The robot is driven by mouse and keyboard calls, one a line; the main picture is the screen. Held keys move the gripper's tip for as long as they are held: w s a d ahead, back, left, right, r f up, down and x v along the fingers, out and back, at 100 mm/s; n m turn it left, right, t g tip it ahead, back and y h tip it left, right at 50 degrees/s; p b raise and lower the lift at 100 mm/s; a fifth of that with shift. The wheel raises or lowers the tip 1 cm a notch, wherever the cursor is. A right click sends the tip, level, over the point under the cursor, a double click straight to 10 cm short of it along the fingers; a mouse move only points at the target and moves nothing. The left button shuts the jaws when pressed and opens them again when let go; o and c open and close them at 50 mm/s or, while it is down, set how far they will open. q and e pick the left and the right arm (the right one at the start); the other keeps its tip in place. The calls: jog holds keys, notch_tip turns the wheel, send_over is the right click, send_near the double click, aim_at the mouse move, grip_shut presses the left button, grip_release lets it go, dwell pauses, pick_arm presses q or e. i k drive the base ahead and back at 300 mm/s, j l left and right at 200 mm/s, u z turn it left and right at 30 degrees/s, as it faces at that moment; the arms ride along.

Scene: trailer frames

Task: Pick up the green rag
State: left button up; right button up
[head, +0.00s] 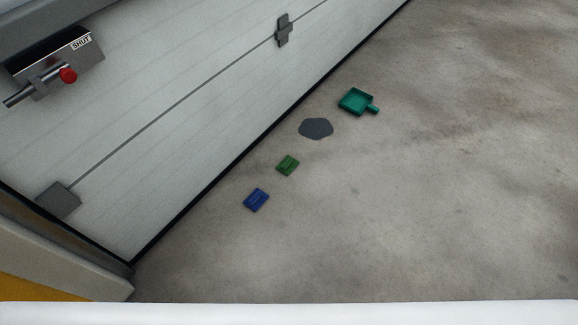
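The green rag (288,166) lies flat on the concrete floor near the foot of the white trailer door. It looks like a small folded square. It sits between a blue folded cloth (256,200) at its lower left and a dark grey patch (316,128) at its upper right, apart from both. Nothing covers it. Neither of my grippers is in view.
A teal dustpan-like tray (357,101) with a short handle lies beyond the dark patch. The white panelled door (150,150) bounds the left, with a red-knobbed latch (68,75) marked SHUT. The floor (450,190) to the right is clear. A white edge crosses the bottom.

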aim_at(287, 165)
jog(key=i+l+u, duration=0.15)
jog(key=u, duration=0.25)
jog(key=i+l+u, duration=0.2)
jog(key=u, duration=0.2)
